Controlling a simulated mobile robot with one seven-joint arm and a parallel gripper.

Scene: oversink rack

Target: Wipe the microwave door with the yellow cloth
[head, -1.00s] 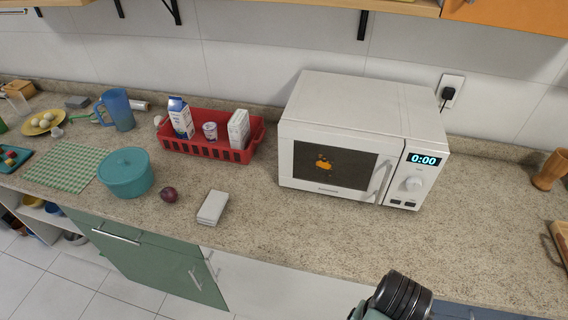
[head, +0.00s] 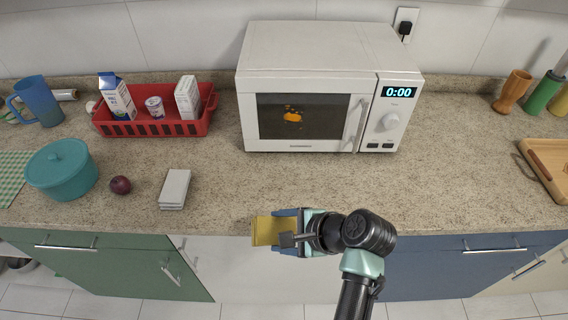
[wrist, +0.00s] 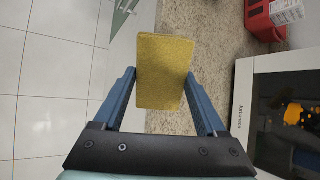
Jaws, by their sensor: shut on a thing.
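The white microwave (head: 330,85) stands on the counter against the wall, its door (head: 305,118) shut. An orange smear (head: 292,115) shows on the dark door window. The microwave also shows at the right of the wrist view (wrist: 245,110), with the orange smear (wrist: 292,115) on its window. My gripper (head: 278,232) is shut on the yellow cloth (head: 264,231), in front of the counter's front edge and apart from the microwave. In the wrist view the cloth (wrist: 164,72) sits as a folded block between the two blue fingers.
A red basket (head: 150,124) with cartons and a cup stands left of the microwave. A teal pot (head: 62,170), a red onion (head: 121,185) and a grey-white folded item (head: 174,189) lie farther left. The counter before the microwave is clear. A wooden tray (head: 548,168) sits at the right.

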